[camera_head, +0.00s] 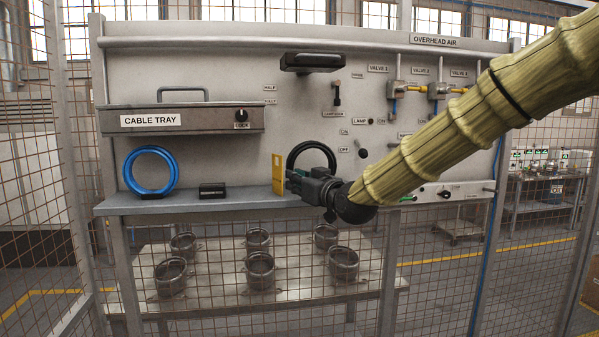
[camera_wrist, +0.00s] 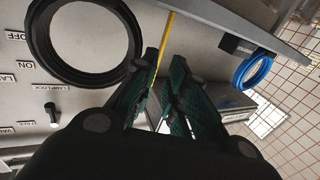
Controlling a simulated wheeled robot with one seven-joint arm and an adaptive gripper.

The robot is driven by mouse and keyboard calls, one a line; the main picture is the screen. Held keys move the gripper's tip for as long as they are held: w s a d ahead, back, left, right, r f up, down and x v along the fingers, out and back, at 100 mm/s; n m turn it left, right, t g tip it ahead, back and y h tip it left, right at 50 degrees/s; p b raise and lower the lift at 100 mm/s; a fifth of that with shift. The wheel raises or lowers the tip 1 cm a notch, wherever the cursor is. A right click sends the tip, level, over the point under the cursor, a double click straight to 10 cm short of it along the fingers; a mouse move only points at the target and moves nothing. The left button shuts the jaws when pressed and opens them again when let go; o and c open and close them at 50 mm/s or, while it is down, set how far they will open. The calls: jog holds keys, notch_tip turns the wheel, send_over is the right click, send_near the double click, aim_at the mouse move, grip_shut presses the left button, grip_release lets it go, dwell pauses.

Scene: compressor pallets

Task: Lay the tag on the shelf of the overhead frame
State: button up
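The tag (camera_head: 278,174) is a flat yellow plate. It stands upright at the tips of my gripper (camera_head: 291,179), just over the front part of the grey shelf (camera_head: 225,202). In the wrist view the tag (camera_wrist: 165,42) shows edge-on as a thin yellow strip running in between the dark fingers of my gripper (camera_wrist: 164,70). The fingers are close together and appear shut on it. Whether its lower edge touches the shelf (camera_wrist: 232,22) cannot be told.
A blue ring (camera_head: 149,170) and a small black block (camera_head: 212,190) are on the shelf's left part. A black ring (camera_head: 311,158) is behind my gripper. The cable tray box (camera_head: 190,118) overhangs the shelf. The shelf between block and tag is clear.

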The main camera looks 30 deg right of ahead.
jog(key=shift+s+p, duration=0.55)
jog(key=shift+s, duration=0.1)
jog(key=s+a+f+g, duration=0.1)
jog(key=a+f+g, duration=0.1)
jog(key=f, duration=1)
jog(key=a+f+g, duration=0.3)
jog(key=f, duration=1)
jog(key=s+a+f+g, duration=0.1)
jog(key=s+f, duration=0.2)
jog(key=f, duration=0.4)
jog(key=s+a+f+m+g, duration=0.1)
jog(key=s+f+g, duration=0.15)
jog(key=f, duration=0.45)
jog(key=s+a+f, duration=0.2)
jog(key=s+f, duration=0.2)
jog(key=f, duration=0.3)
jog(key=s+a+f+g+h, duration=0.1)
jog(key=s+f+g, duration=0.1)
jog(key=s+f, duration=0.6)
jog(key=s+a+f+g, duration=0.2)
jog(key=s+f+g, duration=0.1)
jog(key=s+f, duration=0.45)
jog(key=s+a+f+g, duration=0.1)
jog(key=s+f, duration=0.4)
jog(key=s, duration=0.6)
jog(key=s+f+g, duration=0.3)
jog(key=s+f, duration=0.2)
jog(key=s, duration=0.6)
jog(key=shift+a+m+h, duration=0.3)
jog(key=shift+a, duration=0.05)
